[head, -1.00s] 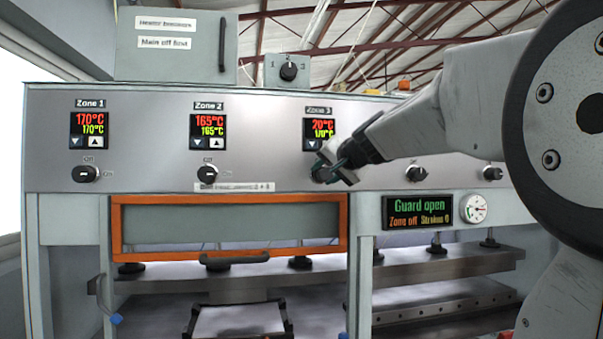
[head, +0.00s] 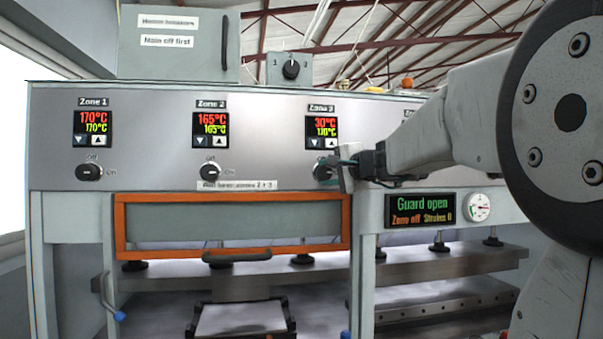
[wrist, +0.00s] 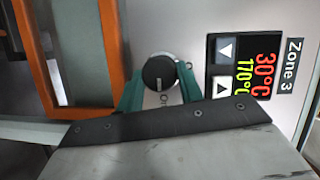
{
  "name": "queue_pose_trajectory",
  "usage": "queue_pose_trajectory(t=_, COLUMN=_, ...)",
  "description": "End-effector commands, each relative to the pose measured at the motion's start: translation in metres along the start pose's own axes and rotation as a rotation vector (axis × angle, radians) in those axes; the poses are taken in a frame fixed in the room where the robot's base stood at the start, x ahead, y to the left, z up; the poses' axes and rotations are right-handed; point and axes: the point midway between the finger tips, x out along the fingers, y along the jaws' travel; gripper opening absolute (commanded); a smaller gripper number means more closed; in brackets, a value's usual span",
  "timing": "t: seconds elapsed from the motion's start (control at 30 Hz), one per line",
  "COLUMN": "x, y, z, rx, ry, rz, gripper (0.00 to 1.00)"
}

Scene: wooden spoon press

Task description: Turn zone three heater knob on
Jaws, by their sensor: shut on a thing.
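The zone three heater knob is a round black knob (wrist: 158,72) with a silver rim in the wrist view. Its pale mark points down in that view, toward the "On" label. In the head view the knob (head: 321,172) is partly hidden by my gripper (head: 338,171). My gripper's two green fingers (wrist: 160,88) stand on either side of the knob, shut on it. The Zone 3 display (head: 321,131) reads 30°C in red over what the wrist view shows as 170°C.
Zone 1 (head: 89,172) and Zone 2 (head: 210,171) knobs sit to the left on the same panel. Below are an orange-framed guard (head: 119,226) and a status screen (head: 421,210) reading "Guard open" and "Zone off". A dial gauge (head: 477,207) is beside it.

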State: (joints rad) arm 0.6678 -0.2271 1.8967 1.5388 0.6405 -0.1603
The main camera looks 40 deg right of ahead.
Motion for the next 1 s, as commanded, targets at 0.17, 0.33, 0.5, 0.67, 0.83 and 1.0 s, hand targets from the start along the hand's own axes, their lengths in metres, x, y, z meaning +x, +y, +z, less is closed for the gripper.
queue_pose_trajectory(t=0.17, x=0.0, y=0.001, z=0.001, rx=0.014, ry=-0.002, rz=-0.005, gripper=0.14)
queue_pose_trajectory(t=0.33, x=0.0, y=0.001, z=0.001, rx=0.015, ry=-0.002, rz=-0.005, gripper=0.14)
queue_pose_trajectory(t=0.5, x=0.0, y=0.001, z=0.001, rx=0.014, ry=-0.002, rz=-0.005, gripper=0.42)
queue_pose_trajectory(t=0.67, x=0.0, y=0.001, z=0.0, rx=0.014, ry=-0.002, rz=-0.005, gripper=0.58)
queue_pose_trajectory(t=0.83, x=-0.001, y=0.0, z=0.0, rx=0.013, ry=-0.001, rz=-0.005, gripper=0.58)
queue_pose_trajectory(t=1.0, x=-0.015, y=0.0, z=-0.001, rx=0.012, ry=0.002, rz=-0.006, gripper=0.58)
